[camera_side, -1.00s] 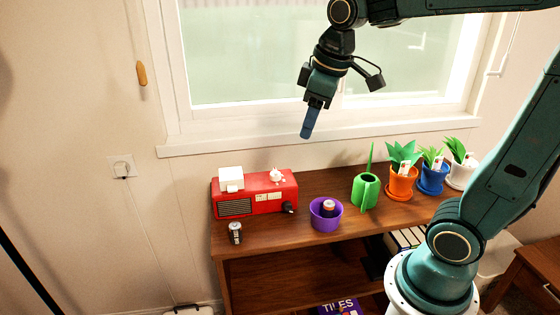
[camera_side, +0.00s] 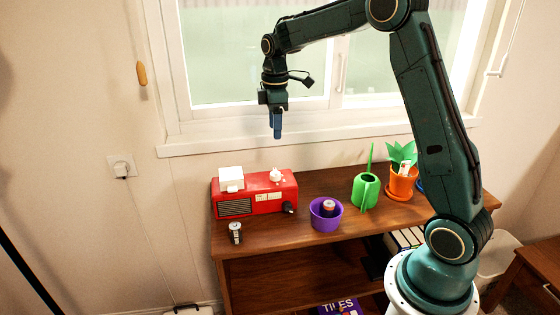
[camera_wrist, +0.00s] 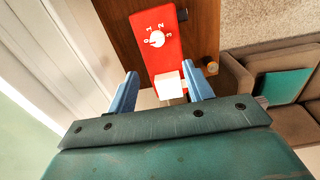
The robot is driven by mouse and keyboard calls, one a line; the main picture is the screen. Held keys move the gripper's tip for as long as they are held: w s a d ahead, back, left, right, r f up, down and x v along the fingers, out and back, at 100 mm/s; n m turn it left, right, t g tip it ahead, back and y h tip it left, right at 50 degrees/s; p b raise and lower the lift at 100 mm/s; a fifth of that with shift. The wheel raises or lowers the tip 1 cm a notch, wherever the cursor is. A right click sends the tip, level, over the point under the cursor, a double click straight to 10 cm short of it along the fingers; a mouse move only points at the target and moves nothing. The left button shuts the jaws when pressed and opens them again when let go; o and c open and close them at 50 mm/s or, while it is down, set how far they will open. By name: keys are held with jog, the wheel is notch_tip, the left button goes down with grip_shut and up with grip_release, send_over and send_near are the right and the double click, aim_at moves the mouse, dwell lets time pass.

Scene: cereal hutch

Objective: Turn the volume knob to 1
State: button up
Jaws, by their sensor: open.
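The red radio (camera_side: 270,202) stands on the left part of the wooden shelf top. Its white volume knob (camera_side: 276,175) sits on the top face.
A white block (camera_side: 231,177) sits on the radio's left top. A black knob (camera_side: 289,208) is on its front. The window is behind.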

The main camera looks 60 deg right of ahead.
aim_at(275, 170)
jog(key=shift+w+d+f, duration=0.25)
jog(key=shift+d+f, duration=0.05)
jog(key=shift+f, duration=0.1)
jog(key=shift+f, duration=0.1)
notch_tip(275, 170, down, 14)
jog(key=shift+r, duration=0.2)
dwell(0.4)
jog(key=c, duration=1)
jog(key=shift+o, duration=0.2)
